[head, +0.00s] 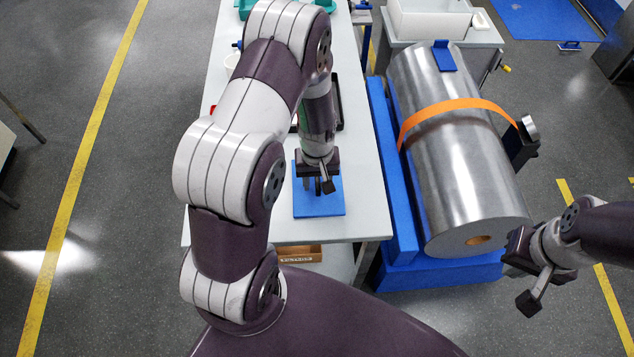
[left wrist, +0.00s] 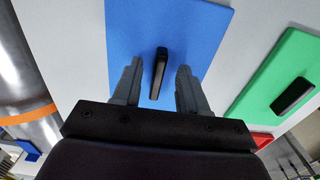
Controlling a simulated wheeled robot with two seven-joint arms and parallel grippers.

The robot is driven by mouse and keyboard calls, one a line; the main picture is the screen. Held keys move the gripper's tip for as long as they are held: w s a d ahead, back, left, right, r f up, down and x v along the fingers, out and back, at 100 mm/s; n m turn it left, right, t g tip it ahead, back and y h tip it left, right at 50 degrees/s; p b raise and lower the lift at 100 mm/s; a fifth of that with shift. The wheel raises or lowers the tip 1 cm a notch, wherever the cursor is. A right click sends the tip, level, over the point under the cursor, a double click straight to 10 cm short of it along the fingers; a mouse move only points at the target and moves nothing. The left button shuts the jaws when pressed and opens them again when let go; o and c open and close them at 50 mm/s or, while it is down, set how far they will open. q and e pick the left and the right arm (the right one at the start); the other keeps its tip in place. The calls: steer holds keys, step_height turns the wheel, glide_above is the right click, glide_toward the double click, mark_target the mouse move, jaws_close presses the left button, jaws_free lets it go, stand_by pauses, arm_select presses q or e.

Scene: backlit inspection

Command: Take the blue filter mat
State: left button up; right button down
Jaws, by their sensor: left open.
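The blue filter mat (head: 320,208) is a flat blue rectangle lying on the white table near its front edge. In the left wrist view the mat (left wrist: 205,30) has a raised black handle (left wrist: 158,72). My left gripper (head: 318,186) points down over the mat. Its jaws (left wrist: 158,82) are open, one finger on each side of the handle, with gaps showing; it holds nothing. In the head view the gripper hides part of the mat. My right gripper (head: 518,250) is at the right, near the front end of the metal roll; its fingers are not clear.
A big metal roll (head: 455,150) with an orange strap (head: 455,107) lies in a blue cradle (head: 400,215) right of the table (head: 365,190). A green mat (left wrist: 280,75) with a black handle lies beside the blue one. A red item (left wrist: 262,140) is near it.

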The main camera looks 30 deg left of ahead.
arm_select(q)
steer(key=shift+w+d, duration=0.1)
steer(key=shift+d, duration=0.1)
steer(key=shift+a, duration=0.2)
jaws_close()
steer(key=shift+d+r, duration=0.1)
